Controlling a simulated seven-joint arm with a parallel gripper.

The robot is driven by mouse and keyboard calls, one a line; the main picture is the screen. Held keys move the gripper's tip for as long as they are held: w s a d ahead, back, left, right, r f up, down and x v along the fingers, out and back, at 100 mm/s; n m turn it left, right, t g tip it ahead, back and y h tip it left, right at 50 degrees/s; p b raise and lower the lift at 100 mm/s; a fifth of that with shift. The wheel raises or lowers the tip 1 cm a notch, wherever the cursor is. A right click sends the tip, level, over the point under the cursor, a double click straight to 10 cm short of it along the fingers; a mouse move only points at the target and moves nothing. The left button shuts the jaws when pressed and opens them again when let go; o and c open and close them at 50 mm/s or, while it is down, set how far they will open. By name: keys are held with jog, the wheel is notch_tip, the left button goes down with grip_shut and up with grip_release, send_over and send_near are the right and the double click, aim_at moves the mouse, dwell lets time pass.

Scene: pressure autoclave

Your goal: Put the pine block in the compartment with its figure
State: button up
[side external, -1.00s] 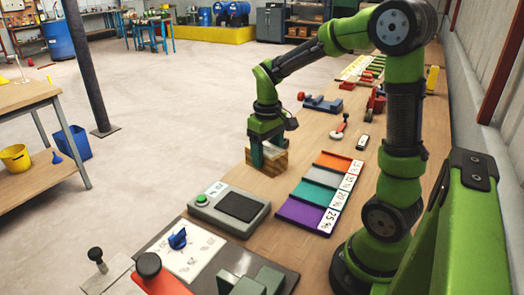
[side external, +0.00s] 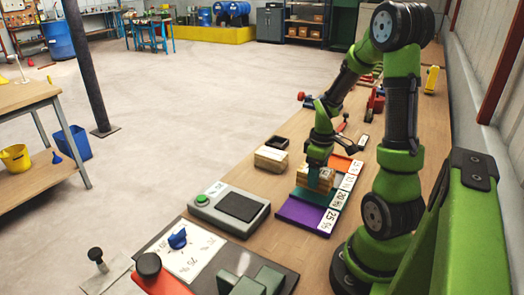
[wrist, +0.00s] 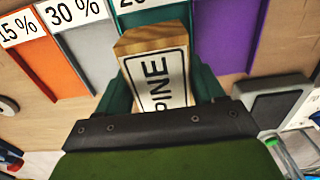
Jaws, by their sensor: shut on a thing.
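The pine block (wrist: 155,70) is a pale wooden block with a white label reading "PINE" in the wrist view. My gripper (wrist: 160,95) is shut on it, one green finger on each side. In the side view my gripper (side external: 317,170) holds the block (side external: 313,179) over the row of coloured compartments. The wrist view shows it in front of the green compartment (wrist: 150,15), between the grey compartment (wrist: 88,50) and the purple compartment (wrist: 224,35). The orange compartment (wrist: 48,65) is marked 15 %, the grey one 30 %. The green figure is partly cut off. I cannot tell whether the block touches the tray.
A grey device with a green button (side external: 229,210) is nearer the camera.

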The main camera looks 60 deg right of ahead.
jog(key=shift+f, duration=1.6)
jog(key=shift+f, duration=0.1)
jog(key=o, duration=1.3)
notch_tip(320, 180, up, 12)
jog(key=shift+f, duration=0.1)
jog(key=a+r+m+t, duration=0.1)
jog(key=a+r+t, duration=0.1)
jog(key=a, duration=0.6)
jog(key=w+a+r+m+t+y, duration=0.1)
jog(key=a+r+t, duration=0.1)
jog(key=a+r, duration=0.3)
jog(key=w+a+r+m+t+y, duration=0.1)
jog(key=a+r+m+t, duration=0.1)
jog(key=a, duration=0.9)
jog(key=shift+w+a+r+t, duration=0.15)
jog(key=shift+r+t, duration=0.15)
jog(key=shift+r, duration=0.05)
jog(key=shift+w+a+r+t, duration=0.1)
jog(key=shift+r+t, duration=0.2)
jog(key=shift+r, duration=0.05)
